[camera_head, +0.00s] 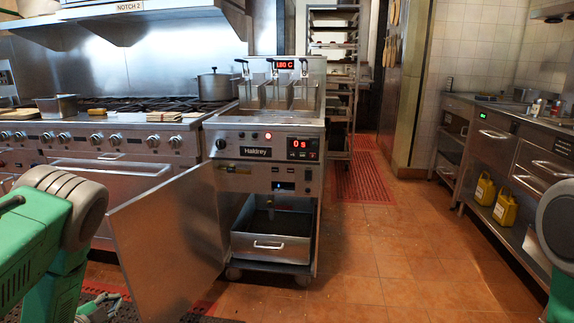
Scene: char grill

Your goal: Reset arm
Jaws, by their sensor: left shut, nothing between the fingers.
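My left gripper (103,305) is low at the bottom left, shut and empty, in front of the open cabinet door (170,245) of the fryer. It is small and partly cut off by the bottom edge. My left arm comes in from the left edge. Only a part of my right arm shows at the right edge, and its gripper is out of view. The fryer (265,170) stands in the middle with baskets on top and displays reading "180 C" and "0 s". A metal drawer pan (270,247) sits in its open lower cabinet.
A stove (100,140) with a pot (217,86) stands at the left, joining the fryer. A steel counter (500,150) with yellow jugs (505,209) on its lower shelf is at the right. The tiled floor (390,260) between is clear.

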